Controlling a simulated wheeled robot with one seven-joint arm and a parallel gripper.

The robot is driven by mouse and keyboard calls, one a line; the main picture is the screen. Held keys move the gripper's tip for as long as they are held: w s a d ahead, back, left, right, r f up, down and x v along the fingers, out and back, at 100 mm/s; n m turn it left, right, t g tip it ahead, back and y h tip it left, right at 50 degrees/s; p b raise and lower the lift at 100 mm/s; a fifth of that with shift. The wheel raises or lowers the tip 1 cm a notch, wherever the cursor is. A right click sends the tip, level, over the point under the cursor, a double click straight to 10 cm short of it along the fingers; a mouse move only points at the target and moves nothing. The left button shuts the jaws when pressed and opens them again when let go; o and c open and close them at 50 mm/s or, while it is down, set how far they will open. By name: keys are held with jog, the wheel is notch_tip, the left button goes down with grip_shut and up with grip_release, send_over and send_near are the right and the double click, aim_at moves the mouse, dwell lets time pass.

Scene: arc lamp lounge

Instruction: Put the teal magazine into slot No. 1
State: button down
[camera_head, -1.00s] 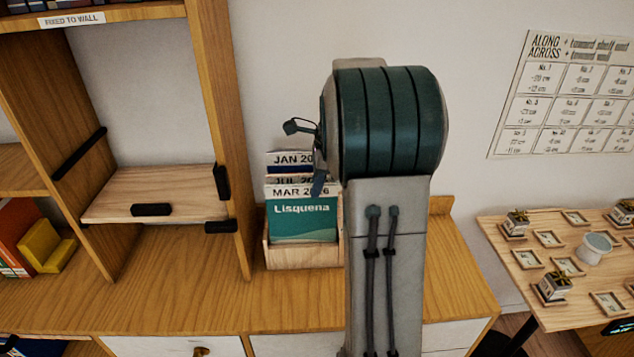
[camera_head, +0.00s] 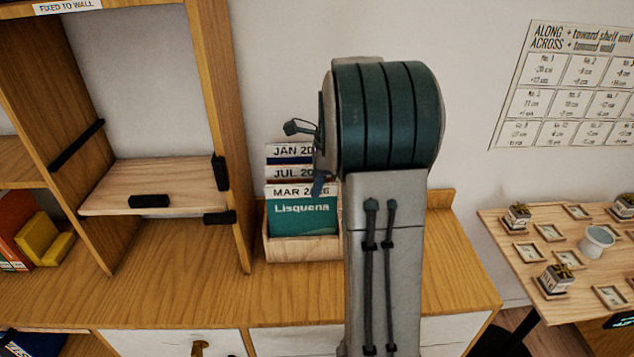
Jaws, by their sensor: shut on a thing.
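The teal magazine (camera_head: 302,222) is upright at the front of a wooden holder (camera_head: 302,249), its lower part behind the holder's front board. Its cover reads "Lisquena" and its top strip "MAR 2026". Two more magazines, marked "JUL 20.." (camera_head: 287,173) and "JAN 20.." (camera_head: 288,151), stand behind it. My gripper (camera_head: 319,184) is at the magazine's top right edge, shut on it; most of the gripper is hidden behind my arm. No slot number is readable on the holder.
A shelf unit (camera_head: 228,140) with a pale board (camera_head: 158,183) and black brackets stands left of the holder. The wooden cabinet top (camera_head: 180,290) in front is clear. On the right, a table (camera_head: 500,232) holds small pots and tiles below a wall chart (camera_head: 565,95).

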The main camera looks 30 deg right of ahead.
jog(key=shift+f, duration=0.55)
jog(key=c, duration=1.4)
grip_release()
jog(key=shift+b, duration=0.3)
jog(key=v, duration=1.3)
jog(key=shift+s+d+r, duration=0.1)
jog(key=shift+r, duration=0.25)
jog(key=s+a+f+n, duration=0.3)
jog(key=s+a+n, duration=0.2)
jog(key=s+n, duration=0.2)
jog(key=s+a+f+n+t+h, duration=0.1)
jog(key=s+a+f+n, duration=0.3)
jog(key=s+a+n, duration=0.2)
jog(key=s+a+f+n+t+h, duration=0.1)
jog(key=s+a+f+n, duration=0.3)
jog(key=s+a+n, duration=0.2)
jog(key=shift+s+a+f+n, duration=0.1)
jog(key=shift+s+n, duration=0.4)
jog(key=shift+n, duration=0.4)
jog(key=shift+s+a+f+n, duration=0.1)
jog(key=shift+s+n, duration=0.45)
jog(key=shift+n, duration=0.35)
